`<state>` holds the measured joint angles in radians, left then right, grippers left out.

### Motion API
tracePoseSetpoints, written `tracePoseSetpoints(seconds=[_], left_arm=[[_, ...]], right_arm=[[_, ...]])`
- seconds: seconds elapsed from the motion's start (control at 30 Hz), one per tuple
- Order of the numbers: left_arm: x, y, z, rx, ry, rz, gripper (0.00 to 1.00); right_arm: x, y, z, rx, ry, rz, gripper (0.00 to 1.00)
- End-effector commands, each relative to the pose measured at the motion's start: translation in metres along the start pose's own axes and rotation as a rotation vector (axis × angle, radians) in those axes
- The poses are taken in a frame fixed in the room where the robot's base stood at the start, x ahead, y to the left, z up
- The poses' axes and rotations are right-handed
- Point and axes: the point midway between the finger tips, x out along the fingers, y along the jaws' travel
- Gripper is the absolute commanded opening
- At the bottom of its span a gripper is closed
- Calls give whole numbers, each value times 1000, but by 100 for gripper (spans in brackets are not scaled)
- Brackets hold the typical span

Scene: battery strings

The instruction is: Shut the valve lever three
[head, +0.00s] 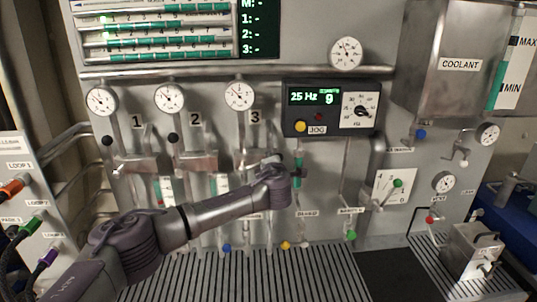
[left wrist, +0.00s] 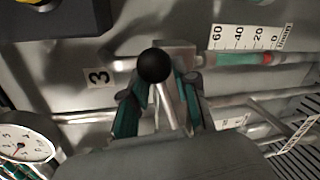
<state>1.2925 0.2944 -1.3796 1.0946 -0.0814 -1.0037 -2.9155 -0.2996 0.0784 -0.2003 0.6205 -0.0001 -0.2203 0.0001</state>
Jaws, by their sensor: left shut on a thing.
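The valve lever three (left wrist: 166,112) has a round black knob (left wrist: 155,65) and a pale stem. It stands by the label 3 (left wrist: 97,77) in the left wrist view. My left gripper (left wrist: 165,92) has its green-padded fingers on both sides of the stem and is shut on it. In the head view my left gripper (head: 268,161) is at the valve below label 3 (head: 255,117); the gripper and wrist hide most of the lever there. My right gripper is in neither view.
Levers one (head: 107,141) and two (head: 173,138) stand to the left with black knobs up. A gauge (head: 239,95) is above valve three. The control box (head: 330,108) and a vertical green-marked tube (head: 298,167) are close on the right. A slatted grating (head: 300,275) lies below.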

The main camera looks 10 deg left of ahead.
Motion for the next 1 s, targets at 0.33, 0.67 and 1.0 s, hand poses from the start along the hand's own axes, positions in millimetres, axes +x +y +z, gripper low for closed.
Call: tracePoseSetpoints(seconds=[0.33, 0.67, 1.0], left_arm=[[5, -18, -3, 224, 47, 4, 0], [6, -27, -6, 310, 65, 2, 0], [6, -29, -4, 317, 60, -1, 0]], right_arm=[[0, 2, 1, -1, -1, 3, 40], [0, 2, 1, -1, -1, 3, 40], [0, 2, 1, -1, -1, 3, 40]])
